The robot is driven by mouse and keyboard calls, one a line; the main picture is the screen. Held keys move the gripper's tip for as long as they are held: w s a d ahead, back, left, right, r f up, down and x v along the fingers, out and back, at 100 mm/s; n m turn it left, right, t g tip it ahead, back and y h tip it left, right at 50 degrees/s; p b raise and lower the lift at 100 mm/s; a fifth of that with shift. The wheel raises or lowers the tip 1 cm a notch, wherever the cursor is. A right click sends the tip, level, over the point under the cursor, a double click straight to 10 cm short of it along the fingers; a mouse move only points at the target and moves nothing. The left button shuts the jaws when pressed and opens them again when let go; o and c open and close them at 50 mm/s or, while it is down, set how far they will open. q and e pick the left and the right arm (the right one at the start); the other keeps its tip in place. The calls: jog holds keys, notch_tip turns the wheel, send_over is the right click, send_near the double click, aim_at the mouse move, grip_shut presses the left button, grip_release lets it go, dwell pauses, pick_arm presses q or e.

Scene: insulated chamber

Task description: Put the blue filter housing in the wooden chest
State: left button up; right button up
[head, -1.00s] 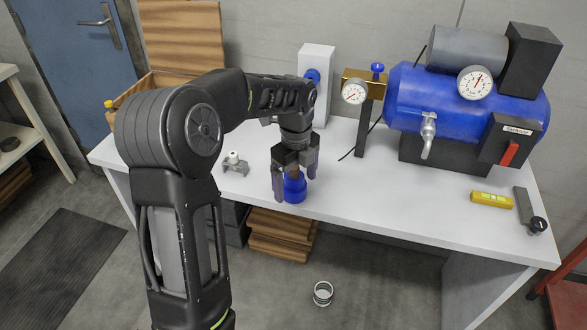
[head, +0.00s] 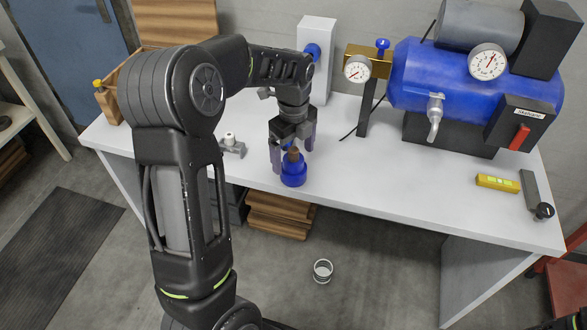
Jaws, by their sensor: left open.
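The blue filter housing (head: 293,175), a short blue cylinder with a brown top, stands upright on the white table near its front edge. My left gripper (head: 293,153) is open, with its fingers pointing down just above and behind the housing. The fingers look clear of it, though the exact gap is hard to tell. The wooden chest (head: 108,101) stands at the table's back left with its lid (head: 176,17) raised. My left arm hides most of the chest and its inside. My right gripper is out of view.
A small grey fitting with a white knob (head: 231,145) sits left of the housing. A gauge stand (head: 367,125), a blue compressor tank (head: 445,80) and a yellow level (head: 497,183) are to the right. The table's front middle right is clear.

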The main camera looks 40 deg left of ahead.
pick_arm(q)
jog(key=shift+s+f+p, duration=0.1)
jog(key=shift+f+p, duration=0.45)
jog(key=shift+f, duration=2.1)
jog(key=c, duration=1.7)
notch_tip(320, 180, up, 10)
jog(key=shift+r+b, duration=0.1)
jog(key=shift+b, duration=0.4)
